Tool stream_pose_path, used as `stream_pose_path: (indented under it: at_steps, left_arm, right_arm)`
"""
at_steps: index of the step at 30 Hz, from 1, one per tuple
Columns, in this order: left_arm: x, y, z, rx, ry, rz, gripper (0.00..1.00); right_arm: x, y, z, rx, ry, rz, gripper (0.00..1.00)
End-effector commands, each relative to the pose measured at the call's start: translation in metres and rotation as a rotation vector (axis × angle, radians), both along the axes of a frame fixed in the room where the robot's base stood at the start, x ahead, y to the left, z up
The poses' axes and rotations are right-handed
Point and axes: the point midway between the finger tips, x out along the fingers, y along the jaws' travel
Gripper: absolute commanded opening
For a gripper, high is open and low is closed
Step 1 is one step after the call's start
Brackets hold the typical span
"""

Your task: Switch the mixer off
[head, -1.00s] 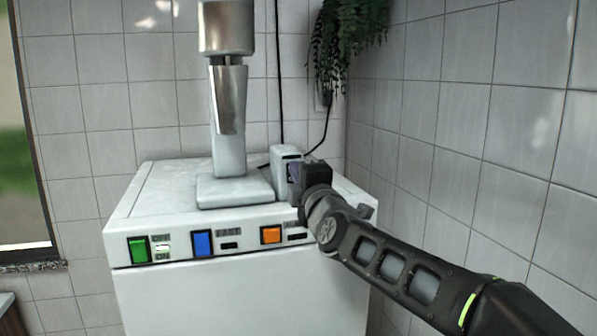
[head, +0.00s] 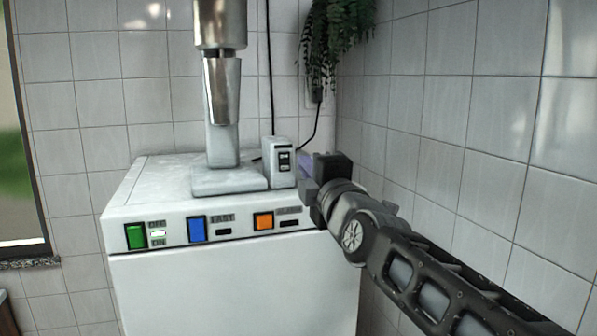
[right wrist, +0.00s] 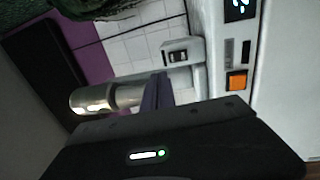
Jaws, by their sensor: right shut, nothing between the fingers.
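The mixer, with a metal cup (head: 222,95) on a white stand (head: 228,181), stands on a white cabinet (head: 235,290). Just right of its stand is a small white box with a black rocker switch (head: 284,159); the rocker's position is too small to tell. My right gripper (head: 306,170) is shut and empty, just right of the switch box with a small gap. In the right wrist view, my fingers (right wrist: 158,92) show near the switch box (right wrist: 181,52) and the mixer cup (right wrist: 92,99). My left gripper is not in view.
The cabinet front has a green button (head: 136,236) with OFF/ON labels and a lit indicator (head: 158,234), a blue button (head: 197,229) marked FAST, and an orange button (head: 264,221). A tiled wall (head: 480,110) and hanging plant (head: 335,45) are close by on the right.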

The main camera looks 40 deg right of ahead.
Motion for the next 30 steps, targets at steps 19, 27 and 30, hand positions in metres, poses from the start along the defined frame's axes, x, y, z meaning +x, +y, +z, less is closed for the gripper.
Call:
stream_pose_path:
  at_steps: [19, 27, 30]
  left_arm:
    - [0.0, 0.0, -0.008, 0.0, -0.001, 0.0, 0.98]
    - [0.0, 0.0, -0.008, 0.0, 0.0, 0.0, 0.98]
    - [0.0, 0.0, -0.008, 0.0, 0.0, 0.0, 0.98]
  right_arm:
    - [-0.025, 0.009, 0.003, 0.001, 0.0, 0.001, 0.0]
    - [-0.024, 0.009, 0.003, 0.0, 0.0, 0.001, 0.0]
    - [-0.024, 0.009, 0.003, 0.0, 0.0, 0.001, 0.0]
